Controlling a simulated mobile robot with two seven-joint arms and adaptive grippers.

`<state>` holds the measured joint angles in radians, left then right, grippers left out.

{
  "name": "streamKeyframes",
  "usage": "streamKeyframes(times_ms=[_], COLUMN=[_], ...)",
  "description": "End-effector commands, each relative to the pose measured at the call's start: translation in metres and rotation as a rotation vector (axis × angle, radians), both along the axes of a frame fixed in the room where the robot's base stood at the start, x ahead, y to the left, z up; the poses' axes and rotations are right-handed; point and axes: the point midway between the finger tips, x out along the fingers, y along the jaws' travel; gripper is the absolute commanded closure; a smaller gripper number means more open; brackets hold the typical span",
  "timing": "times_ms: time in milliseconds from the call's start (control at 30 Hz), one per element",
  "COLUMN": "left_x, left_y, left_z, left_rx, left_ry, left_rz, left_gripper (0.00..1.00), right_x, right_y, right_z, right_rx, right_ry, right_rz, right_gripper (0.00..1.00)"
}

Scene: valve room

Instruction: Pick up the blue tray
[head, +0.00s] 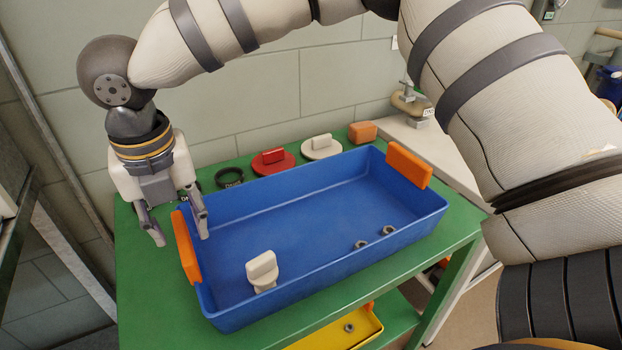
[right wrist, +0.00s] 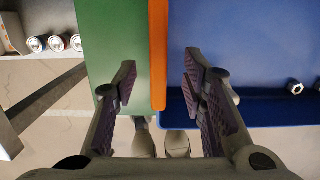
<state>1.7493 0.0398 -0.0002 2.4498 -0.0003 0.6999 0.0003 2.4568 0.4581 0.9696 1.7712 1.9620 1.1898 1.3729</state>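The blue tray (head: 300,212) stands on the green table (head: 150,300), with an orange handle at each short end. The left handle (head: 186,247) also shows in the right wrist view (right wrist: 158,55); the right handle (head: 409,165) is at the far end. My right gripper (head: 177,232) is open at the left handle. One finger is outside the tray and the other is on the inner side, with the handle between them in the right wrist view (right wrist: 158,82). I cannot tell whether they touch it. My left gripper is not in view.
In the tray lie a cream knob (head: 262,269) and two nuts (head: 374,237). A yellow tray (head: 350,330) sits below. The wall is close behind.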

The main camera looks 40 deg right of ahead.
Motion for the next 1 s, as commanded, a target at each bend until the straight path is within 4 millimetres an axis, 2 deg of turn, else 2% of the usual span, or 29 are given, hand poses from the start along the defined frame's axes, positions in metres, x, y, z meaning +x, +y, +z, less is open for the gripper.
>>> streamKeyframes(times_ms=[33,133,367,533,1000], left_x=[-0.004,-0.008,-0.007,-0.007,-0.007], left_y=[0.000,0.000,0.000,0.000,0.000], left_z=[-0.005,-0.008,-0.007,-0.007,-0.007], left_rx=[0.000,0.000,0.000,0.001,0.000], left_ry=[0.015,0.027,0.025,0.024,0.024], left_rz=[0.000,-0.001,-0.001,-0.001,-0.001], left_gripper=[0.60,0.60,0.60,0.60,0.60], right_x=[0.003,0.006,0.007,0.007,0.007], right_y=[0.000,-0.001,-0.001,-0.001,-0.001], right_z=[-0.016,-0.034,-0.036,-0.036,-0.034], right_rx=[-0.001,-0.002,-0.001,-0.001,-0.004], right_ry=[0.011,0.010,0.002,0.002,0.001], right_rz=[0.000,-0.001,0.000,0.000,0.000], right_gripper=[0.62,0.62,0.62,1.00,1.00])
